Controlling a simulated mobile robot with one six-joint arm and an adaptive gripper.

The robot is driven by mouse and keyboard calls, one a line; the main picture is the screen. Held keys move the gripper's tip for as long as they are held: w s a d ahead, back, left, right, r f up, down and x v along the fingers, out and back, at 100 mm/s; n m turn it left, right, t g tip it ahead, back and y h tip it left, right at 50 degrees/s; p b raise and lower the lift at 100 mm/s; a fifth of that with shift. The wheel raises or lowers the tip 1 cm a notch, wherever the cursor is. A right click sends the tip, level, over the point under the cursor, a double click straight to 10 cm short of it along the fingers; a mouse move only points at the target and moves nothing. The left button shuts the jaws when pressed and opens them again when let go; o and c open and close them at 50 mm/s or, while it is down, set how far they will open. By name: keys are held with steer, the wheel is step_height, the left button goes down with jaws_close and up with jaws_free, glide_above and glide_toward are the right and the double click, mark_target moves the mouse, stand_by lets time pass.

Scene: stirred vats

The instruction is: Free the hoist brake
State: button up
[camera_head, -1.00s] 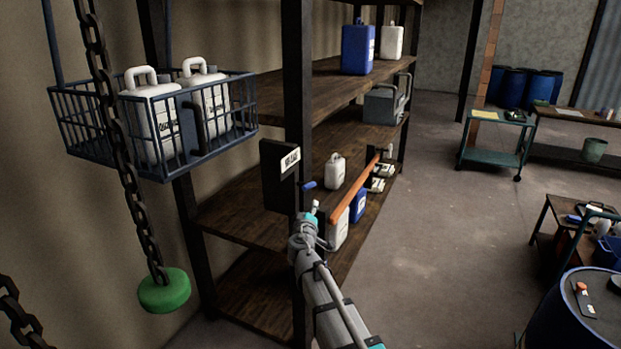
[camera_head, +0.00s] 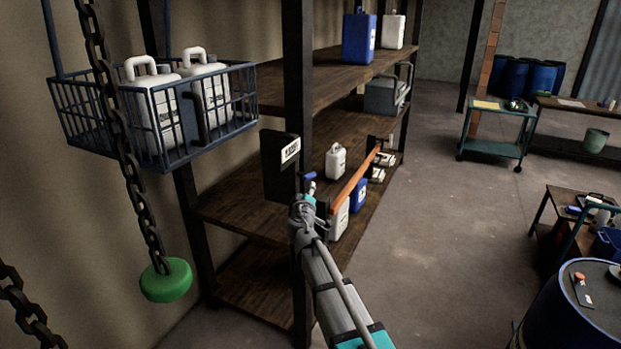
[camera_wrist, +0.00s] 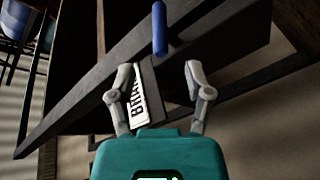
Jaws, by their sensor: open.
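A dark brake plate (camera_head: 275,170) with a white label (camera_head: 290,151) is fixed at the shelf's front post. The label also shows in the wrist view (camera_wrist: 138,98), tilted, with its lettering partly readable. A blue handle (camera_head: 309,176) sticks out beside the plate; it also shows in the wrist view (camera_wrist: 159,28), beyond and between my fingertips. My gripper (camera_wrist: 163,80) is open and empty, just short of the handle and close to the label. In the head view my gripper (camera_head: 306,190) is small, below the handle; contact cannot be told.
A blue wire basket (camera_head: 75,121) with white jugs (camera_head: 155,113) hangs at left. A chain (camera_head: 128,170) ends in a green disc (camera_head: 166,281). An orange bar (camera_head: 355,181) runs along the shelf front, right of my gripper. The floor (camera_head: 430,220) at right is open.

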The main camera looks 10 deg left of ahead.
mark_target(309, 177)
steer(key=w, duration=1)
steer(key=shift+a, duration=0.15)
steer(key=shift+c, duration=0.3)
jaws_close()
